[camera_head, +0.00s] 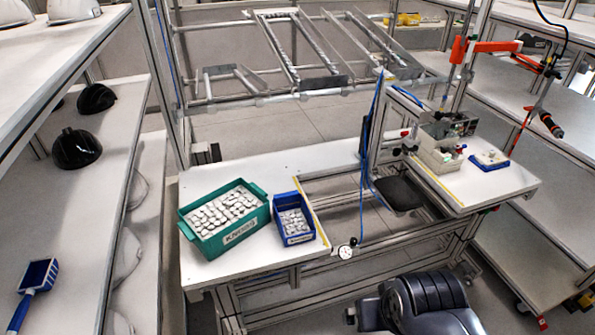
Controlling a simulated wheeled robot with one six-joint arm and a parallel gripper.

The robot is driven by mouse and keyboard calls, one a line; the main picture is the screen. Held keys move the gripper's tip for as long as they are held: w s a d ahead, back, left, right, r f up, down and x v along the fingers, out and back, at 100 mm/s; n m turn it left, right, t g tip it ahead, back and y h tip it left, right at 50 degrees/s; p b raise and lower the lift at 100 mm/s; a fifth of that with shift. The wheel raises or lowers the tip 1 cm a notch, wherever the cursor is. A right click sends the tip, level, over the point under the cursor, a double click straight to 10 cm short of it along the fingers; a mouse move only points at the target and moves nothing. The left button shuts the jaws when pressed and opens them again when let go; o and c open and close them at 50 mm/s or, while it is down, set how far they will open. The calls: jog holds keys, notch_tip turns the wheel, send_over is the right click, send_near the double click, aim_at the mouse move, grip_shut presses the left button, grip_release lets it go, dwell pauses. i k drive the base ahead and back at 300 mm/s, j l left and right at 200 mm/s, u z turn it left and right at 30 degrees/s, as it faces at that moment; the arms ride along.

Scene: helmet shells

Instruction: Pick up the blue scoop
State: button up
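The blue scoop (37,277) lies on the lower white shelf at the lower left. Its open, square-edged bowl points up and away, and its blue handle runs down toward the bottom left edge of the picture. Nothing touches or covers it. My gripper's fingers do not show. A dark grey part of my own body shows at the bottom, right of centre, well to the right of the scoop.
Black helmet shells (76,148) sit farther back on the same shelf (85,225). An upper shelf (50,60) overhangs its back left. A white workbench (240,265) holds a green bin (228,232) and a blue bin (288,239). Bare shelf lies around the scoop.

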aim_at(39, 274)
jog(key=u, duration=1.95)
jog(key=i+j+u, duration=0.1)
jog(key=u, duration=0.15)
jog(key=i+j+u, duration=0.1)
jog(key=i, duration=0.3)
jog(key=i+j+u, duration=0.15)
jog(key=i, duration=0.25)
